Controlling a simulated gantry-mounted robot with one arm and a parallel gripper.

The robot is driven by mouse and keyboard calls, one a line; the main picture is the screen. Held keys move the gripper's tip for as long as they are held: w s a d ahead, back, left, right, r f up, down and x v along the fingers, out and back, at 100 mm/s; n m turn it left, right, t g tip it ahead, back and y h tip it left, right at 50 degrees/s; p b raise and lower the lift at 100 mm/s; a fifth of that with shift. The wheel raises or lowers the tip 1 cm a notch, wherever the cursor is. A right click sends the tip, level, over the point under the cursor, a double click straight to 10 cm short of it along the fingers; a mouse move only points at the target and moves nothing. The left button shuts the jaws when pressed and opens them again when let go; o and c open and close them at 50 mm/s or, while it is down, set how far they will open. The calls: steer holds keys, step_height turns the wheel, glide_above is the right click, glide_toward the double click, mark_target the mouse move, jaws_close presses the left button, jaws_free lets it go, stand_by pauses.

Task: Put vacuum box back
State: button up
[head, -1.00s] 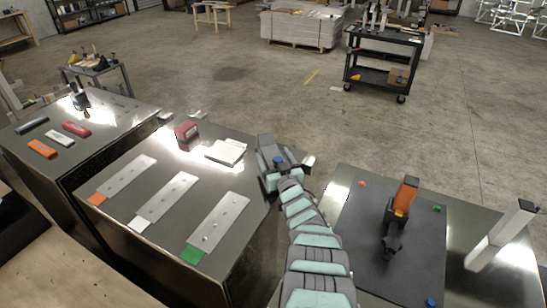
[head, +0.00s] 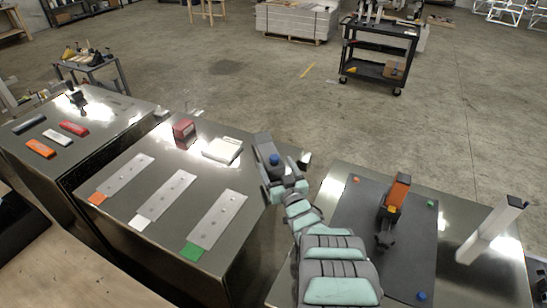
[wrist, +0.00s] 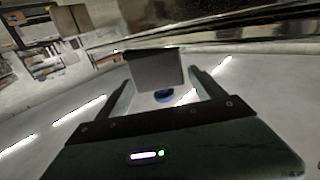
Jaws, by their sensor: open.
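No object in view is clearly identifiable as the vacuum box. A small red box (head: 184,133) and a flat white box (head: 222,150) stand at the back of the middle metal table (head: 112,226). My gripper (head: 262,147) is near that table's right back edge, to the right of the white box and apart from it. In the wrist view my gripper's (wrist: 165,88) two dark fingers are spread. A grey panel (wrist: 157,70) and a blue disc (wrist: 163,97) show between them; I cannot tell what they belong to or whether they touch the fingers.
Three flat grey plates with orange, white and green ends lie on the middle table. The right table has a dark plate (head: 350,225), an orange-and-black device (head: 396,192) and an upright white post (head: 493,229). A black cart (head: 380,50) stands behind on open floor.

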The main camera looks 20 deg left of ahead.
steer(key=shift+s+d, duration=0.3)
steer(key=shift+s, duration=0.1)
